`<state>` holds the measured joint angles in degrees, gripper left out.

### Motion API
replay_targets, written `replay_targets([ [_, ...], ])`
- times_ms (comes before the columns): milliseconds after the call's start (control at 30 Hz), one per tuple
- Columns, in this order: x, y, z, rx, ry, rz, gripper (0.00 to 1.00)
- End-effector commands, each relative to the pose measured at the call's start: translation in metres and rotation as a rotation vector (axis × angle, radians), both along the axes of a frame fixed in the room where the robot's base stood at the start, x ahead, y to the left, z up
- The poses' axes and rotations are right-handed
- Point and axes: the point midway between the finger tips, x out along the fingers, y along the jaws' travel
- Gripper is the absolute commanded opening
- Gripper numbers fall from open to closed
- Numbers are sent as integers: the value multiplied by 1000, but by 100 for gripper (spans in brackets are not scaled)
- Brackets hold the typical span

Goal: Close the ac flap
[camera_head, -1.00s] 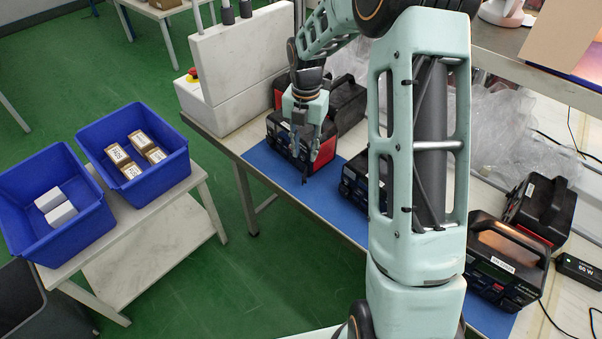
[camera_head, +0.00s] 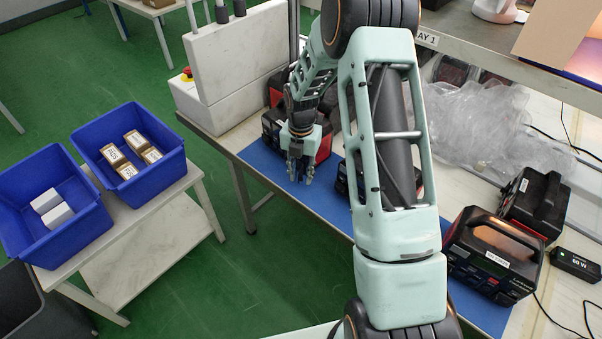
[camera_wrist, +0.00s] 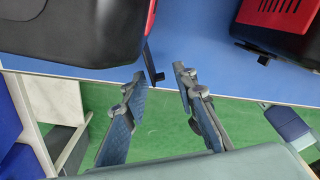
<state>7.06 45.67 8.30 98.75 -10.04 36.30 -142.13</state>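My gripper (camera_head: 300,177) points down over the front edge of the blue mat, in front of a black and red power station (camera_head: 272,128) at the back left of the bench. In the wrist view its two fingers (camera_wrist: 160,84) are apart with nothing between them. A thin dark flap (camera_wrist: 153,64) sticks out from the edge of the black power station (camera_wrist: 75,32) at upper left, just beyond the fingertips and seemingly not touched. A second power station (camera_wrist: 282,14) with a red vent is at upper right, with a small dark tab (camera_wrist: 262,56) sticking out. I cannot tell which tab is the AC flap.
The blue mat (camera_head: 262,163) runs along the bench front. More power stations (camera_head: 492,250) stand at right, with clear plastic wrap (camera_head: 470,120) behind. A white box-like unit (camera_head: 240,62) stands at left. Blue bins (camera_head: 180,165) sit on a side table, across a floor gap.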

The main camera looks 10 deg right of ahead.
Motion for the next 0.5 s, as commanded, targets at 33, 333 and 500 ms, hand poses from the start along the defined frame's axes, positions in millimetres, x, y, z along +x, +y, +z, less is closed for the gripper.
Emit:
replay_targets([
  [33,0,0,0,0,0,0,26],
  [333,0,0,0,0,0,0,0],
  [500,0,0,0,0,0,0,0],
])
